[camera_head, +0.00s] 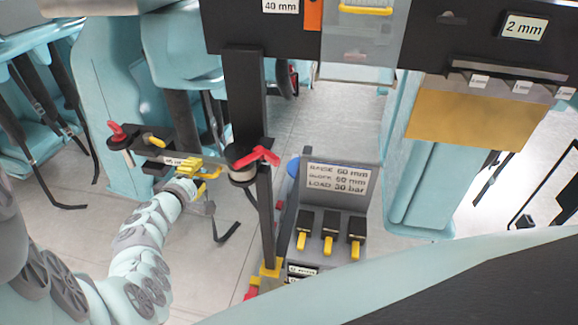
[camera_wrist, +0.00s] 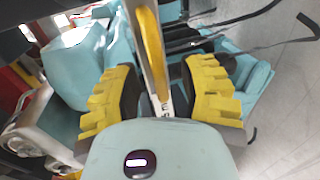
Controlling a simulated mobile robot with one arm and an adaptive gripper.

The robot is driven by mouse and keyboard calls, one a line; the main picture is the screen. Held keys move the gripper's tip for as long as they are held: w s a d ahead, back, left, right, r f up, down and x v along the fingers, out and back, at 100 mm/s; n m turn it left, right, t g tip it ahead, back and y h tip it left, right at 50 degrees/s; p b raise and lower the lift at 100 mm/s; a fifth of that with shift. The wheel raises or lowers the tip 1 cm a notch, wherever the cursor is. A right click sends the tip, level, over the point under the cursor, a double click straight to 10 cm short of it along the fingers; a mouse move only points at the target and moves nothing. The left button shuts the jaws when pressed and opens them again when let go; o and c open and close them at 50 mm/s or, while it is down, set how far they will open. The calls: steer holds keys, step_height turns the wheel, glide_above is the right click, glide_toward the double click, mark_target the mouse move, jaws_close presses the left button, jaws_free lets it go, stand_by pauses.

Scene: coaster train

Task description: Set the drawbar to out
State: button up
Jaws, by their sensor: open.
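A dark horizontal bar, seemingly the drawbar (camera_head: 148,149), sticks out to the left from a black upright post. It has a red handle (camera_head: 117,131) at its left end, a yellow piece (camera_head: 154,141) on top and a small white label. My gripper (camera_head: 198,168) is at the bar's near side, beside the label. In the wrist view my gripper (camera_wrist: 163,95) has its yellow fingers spread. A pale metal bar with a yellow strip (camera_wrist: 149,42) runs between them, apart from both. I cannot tell how far out the drawbar is.
A red lever (camera_head: 256,157) sits on the black post (camera_head: 246,100) right of my gripper. A grey panel (camera_head: 342,180) with several yellow switches stands further right. Teal seats (camera_head: 32,120) with hanging straps are at the left.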

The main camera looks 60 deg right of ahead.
steer(key=shift+o, duration=0.4)
steer(key=shift+d, duration=0.25)
jaws_close()
steer(key=shift+w+a, duration=0.1)
